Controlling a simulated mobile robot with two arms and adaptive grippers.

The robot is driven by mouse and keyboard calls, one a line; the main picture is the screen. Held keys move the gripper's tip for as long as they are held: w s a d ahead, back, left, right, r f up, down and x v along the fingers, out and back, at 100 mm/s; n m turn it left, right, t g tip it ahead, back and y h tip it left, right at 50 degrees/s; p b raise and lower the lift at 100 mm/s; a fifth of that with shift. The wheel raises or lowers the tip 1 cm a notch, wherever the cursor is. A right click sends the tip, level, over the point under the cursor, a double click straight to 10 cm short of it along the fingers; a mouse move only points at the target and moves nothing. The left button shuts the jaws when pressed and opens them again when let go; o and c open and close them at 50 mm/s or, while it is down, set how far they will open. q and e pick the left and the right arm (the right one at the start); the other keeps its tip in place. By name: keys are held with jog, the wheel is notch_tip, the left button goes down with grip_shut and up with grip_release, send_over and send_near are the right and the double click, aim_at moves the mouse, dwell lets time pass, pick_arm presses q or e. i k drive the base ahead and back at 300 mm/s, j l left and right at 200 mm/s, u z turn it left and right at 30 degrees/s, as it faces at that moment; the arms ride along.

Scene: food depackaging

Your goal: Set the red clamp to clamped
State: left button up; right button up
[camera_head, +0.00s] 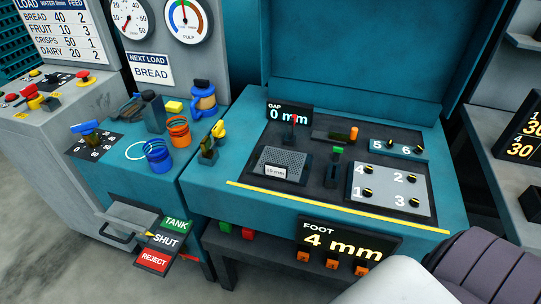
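No part is clearly labelled as the red clamp. A small upright lever with a red tip (294,119) stands on the dark panel beside the "GAP 0 mm" display. A red-handled fitting (31,93) sits on the grey console at the far left, and its handle position is too small to read. I cannot tell which of these is the clamp, or whether it is clamped. Neither of my grippers is in view. Grey and white parts of my own arm fill the lower right corner.
The teal bench holds a dark panel with a grey mesh plate (283,164), a green-topped lever (336,151) and a numbered knob plate (390,190). A "FOOT 4 mm" display (345,240) hangs in front. A TANK/SHUT/REJECT plate (164,241) juts out.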

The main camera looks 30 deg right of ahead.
aim_at(292, 121)
jog(key=z, duration=1.4)
jog(key=l, duration=0.45)
